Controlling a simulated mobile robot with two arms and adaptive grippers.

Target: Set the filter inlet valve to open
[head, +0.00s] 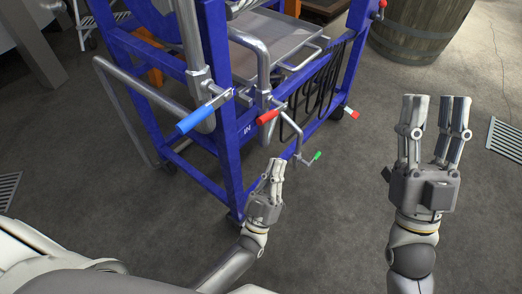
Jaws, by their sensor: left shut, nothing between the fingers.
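A blue-framed filter trolley (230,165) carries steel pipes with several lever valves. A blue-handled valve (196,119) has its lever slanting out to the lower left. A red-handled valve (268,117) is just right of it, and a small "IN" marking (247,129) is on the frame below and between them. I cannot tell for sure which lever is the filter inlet valve. A small green-handled valve (318,155) is lower right. My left gripper (277,162) is shut and empty, below the red handle and left of the green one. My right gripper (436,99) is open and empty, well right of the trolley.
A steel tray (275,42) and hanging black hoses (318,85) are on the trolley. Another red handle (351,113) sticks out at its right. A bent steel push bar (120,110) is at left. A wooden barrel (420,28) stands behind. The floor at right is mostly clear.

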